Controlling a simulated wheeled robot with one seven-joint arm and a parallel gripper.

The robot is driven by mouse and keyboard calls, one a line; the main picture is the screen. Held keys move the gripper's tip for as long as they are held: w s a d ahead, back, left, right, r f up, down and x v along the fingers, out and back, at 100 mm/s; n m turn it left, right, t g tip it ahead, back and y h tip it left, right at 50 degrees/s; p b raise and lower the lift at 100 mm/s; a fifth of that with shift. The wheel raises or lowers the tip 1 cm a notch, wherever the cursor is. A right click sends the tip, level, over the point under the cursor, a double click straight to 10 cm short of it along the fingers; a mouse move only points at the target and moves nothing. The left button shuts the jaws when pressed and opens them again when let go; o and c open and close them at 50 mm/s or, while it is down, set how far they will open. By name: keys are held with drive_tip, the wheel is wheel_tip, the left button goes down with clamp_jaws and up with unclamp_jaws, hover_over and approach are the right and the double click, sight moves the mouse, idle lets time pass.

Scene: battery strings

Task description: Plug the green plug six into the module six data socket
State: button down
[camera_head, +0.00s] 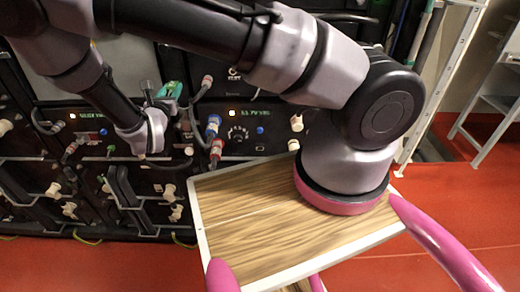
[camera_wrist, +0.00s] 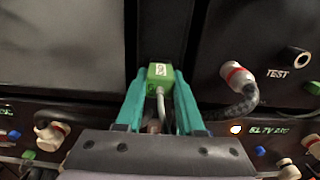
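The green plug six (camera_wrist: 158,74) shows in the wrist view with a white label on its face. A grey cable runs from it back between my fingers. My gripper (camera_wrist: 160,88) has its teal fingers closed against the two sides of the plug. The plug is in front of a dark upright strip between two panels. I cannot tell from either view which opening is the module six data socket, or whether the plug touches anything ahead.
A white and red connector (camera_wrist: 237,75) with a thick black cable is close right of my gripper. A TEST socket (camera_wrist: 301,60) is farther right. A white rack (camera_head: 497,105) stands far right.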

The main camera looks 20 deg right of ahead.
drive_tip(key=shift+s+a, duration=0.1)
drive_tip(key=shift+s, duration=0.15)
drive_tip(key=shift+s+a, duration=0.1)
drive_tip(key=shift+s, duration=0.2)
drive_tip(key=shift+v, duration=1.05)
idle(0.4)
drive_tip(key=v, duration=0.4)
drive_tip(key=shift+s+a, duration=0.1)
drive_tip(key=shift+s, duration=0.3)
idle(0.5)
